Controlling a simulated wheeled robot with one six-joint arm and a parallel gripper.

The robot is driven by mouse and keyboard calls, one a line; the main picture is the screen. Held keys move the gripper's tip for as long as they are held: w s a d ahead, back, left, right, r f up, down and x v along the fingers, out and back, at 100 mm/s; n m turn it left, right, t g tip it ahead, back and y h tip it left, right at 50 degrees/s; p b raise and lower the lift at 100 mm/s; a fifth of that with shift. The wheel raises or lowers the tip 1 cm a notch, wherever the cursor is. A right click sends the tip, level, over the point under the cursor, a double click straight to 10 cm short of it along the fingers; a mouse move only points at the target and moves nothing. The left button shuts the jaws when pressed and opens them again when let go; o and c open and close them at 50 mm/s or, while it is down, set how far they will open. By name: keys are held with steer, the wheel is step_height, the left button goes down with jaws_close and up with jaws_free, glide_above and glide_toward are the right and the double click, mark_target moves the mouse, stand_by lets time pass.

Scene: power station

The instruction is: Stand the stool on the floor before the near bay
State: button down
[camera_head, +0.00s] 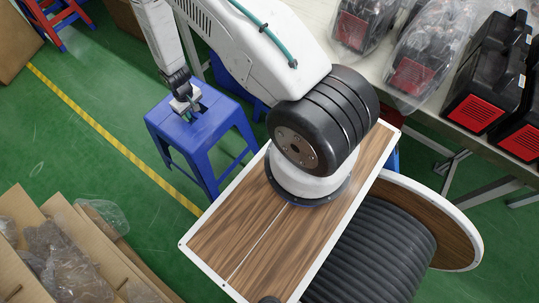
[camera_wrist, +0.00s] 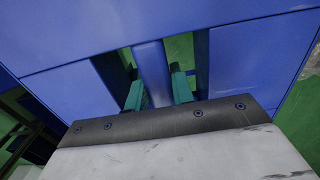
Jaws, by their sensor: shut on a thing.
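The blue stool (camera_head: 213,124) is upright at left centre of the head view, beside the yellow floor line. Its seat fills much of the wrist view (camera_wrist: 62,88). My gripper (camera_head: 188,115) comes down onto the middle of the seat from above. In the wrist view my gripper's (camera_wrist: 158,90) two teal fingers reach into slots on either side of a narrow blue bar of the seat and are shut on it. The fingertips are hidden below the seat. I cannot tell whether the stool's feet touch the floor. I cannot tell which area is the near bay.
A yellow line (camera_head: 115,140) crosses the green floor (camera_head: 60,130). Open cardboard boxes (camera_head: 70,225) with plastic wrap stand at lower left. A workbench (camera_head: 440,112) with black-and-red machines (camera_head: 488,85) is at right.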

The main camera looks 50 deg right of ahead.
mark_target(239, 128)
steer(key=w+d+f, duration=0.2)
steer(key=d+f, duration=0.2)
steer(key=f, duration=0.3)
steer(key=s+d, duration=0.2)
steer(key=s, duration=0.3)
steer(key=s+d+f, duration=0.1)
steer(key=s+d, duration=0.1)
steer(key=s, duration=0.3)
steer(key=s+d, duration=0.2)
steer(key=s, duration=0.2)
steer(key=shift+s+d+f, duration=0.3)
steer(key=shift+s+d, duration=0.05)
steer(key=shift+s, duration=0.05)
steer(key=shift+f, duration=1.85)
steer(key=c, duration=1.2)
jaws_free()
